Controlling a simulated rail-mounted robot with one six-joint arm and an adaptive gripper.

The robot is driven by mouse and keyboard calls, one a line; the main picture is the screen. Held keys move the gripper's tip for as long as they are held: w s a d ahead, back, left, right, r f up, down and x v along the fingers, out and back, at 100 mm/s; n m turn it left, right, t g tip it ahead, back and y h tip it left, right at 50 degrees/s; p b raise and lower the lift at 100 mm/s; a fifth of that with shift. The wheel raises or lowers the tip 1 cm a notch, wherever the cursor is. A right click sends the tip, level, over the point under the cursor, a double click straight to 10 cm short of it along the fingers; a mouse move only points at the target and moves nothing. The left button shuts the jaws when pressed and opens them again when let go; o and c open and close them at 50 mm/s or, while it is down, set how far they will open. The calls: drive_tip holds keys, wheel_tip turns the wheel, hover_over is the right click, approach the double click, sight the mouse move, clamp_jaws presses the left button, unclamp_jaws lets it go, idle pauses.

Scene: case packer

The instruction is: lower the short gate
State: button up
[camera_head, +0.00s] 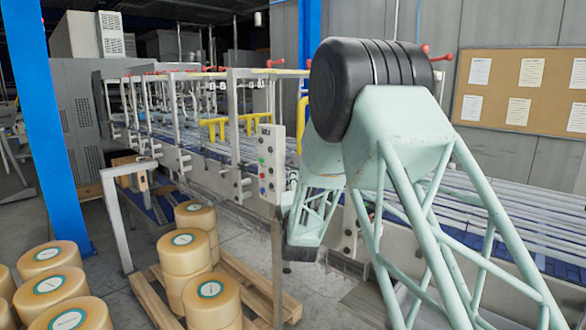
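No part is labelled as the short gate, so I cannot tell for sure which one it is. Two yellow rail pieces stand upright over the conveyor: a smaller one (213,129) and one to its right (256,121). A grey metal bar frame (116,222) stands at the near left of the line, with a raised top bar. My pale green lattice arm crosses the right half of the picture, and a lower link of it hangs in front of the conveyor. I cannot make out my gripper or its fingers.
The long conveyor line (228,192) runs from back left to right. A control box with buttons (271,163) stands on a post in front. Stacked tan rolls (185,252) sit on a wooden pallet (152,299). A blue column (48,125) stands left. Open floor shows between.

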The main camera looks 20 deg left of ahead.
sight(293, 166)
drive_tip(key=shift+p+x, duration=0.35)
drive_tip(key=shift+x, duration=6.05)
drive_tip(key=shift+f, duration=0.1)
clamp_jaws()
